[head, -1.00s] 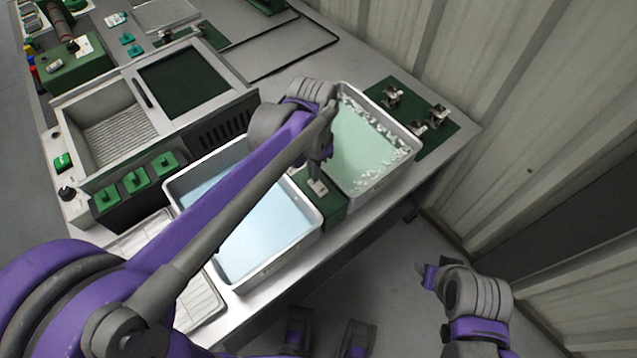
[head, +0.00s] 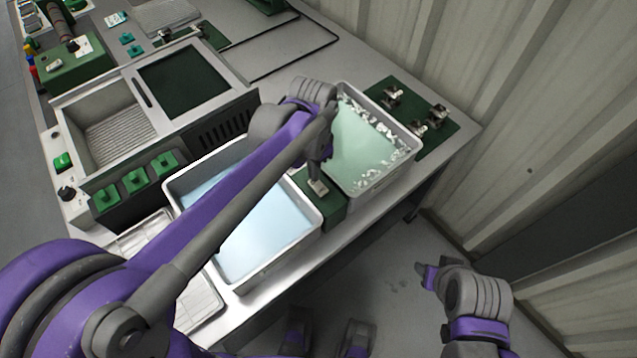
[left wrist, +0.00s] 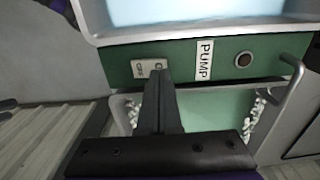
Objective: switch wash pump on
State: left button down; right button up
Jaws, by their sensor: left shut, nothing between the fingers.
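The wash pump's green box (head: 333,212) sits between two white-rimmed trays. In the left wrist view its green panel (left wrist: 205,83) carries a PUMP label (left wrist: 204,60), a dark round lamp or button (left wrist: 243,59) that looks unlit, and a pale switch plate (left wrist: 141,68) with lettering. My left gripper (head: 318,182) is shut and empty. In the left wrist view its fingertips (left wrist: 160,74) are at the right part of the switch plate and hide it; whether they touch it I cannot tell. My right gripper (head: 427,277) is low at right, away from the bench, its fingers unclear.
A tray of pale blue liquid (head: 262,238) lies left of the pump box. Green switch boxes (head: 137,181) stand farther left. A corrugated wall (head: 520,110) closes off the right.

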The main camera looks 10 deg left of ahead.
pick_arm(q)
jog(key=shift+f+b, duration=0.55)
jog(key=shift+f, duration=0.3)
dwell(0.3)
jog(key=shift+r+p, duration=2.65)
jog(key=shift+r, duration=0.9)
jog(key=s+a+n+t+p, duration=0.1)
jog(key=s+a+n+t, duration=0.1)
jog(key=s, duration=0.5)
jog(key=s+a+n+t+p, duration=0.2)
jog(key=s+a+n+t, duration=0.1)
jog(key=s, duration=0.4)
jog(key=a+n, duration=0.1)
jog(key=n, duration=0.1)
jog(key=shift+a+f+n, duration=0.2)
jog(key=shift+a+n, duration=0.1)
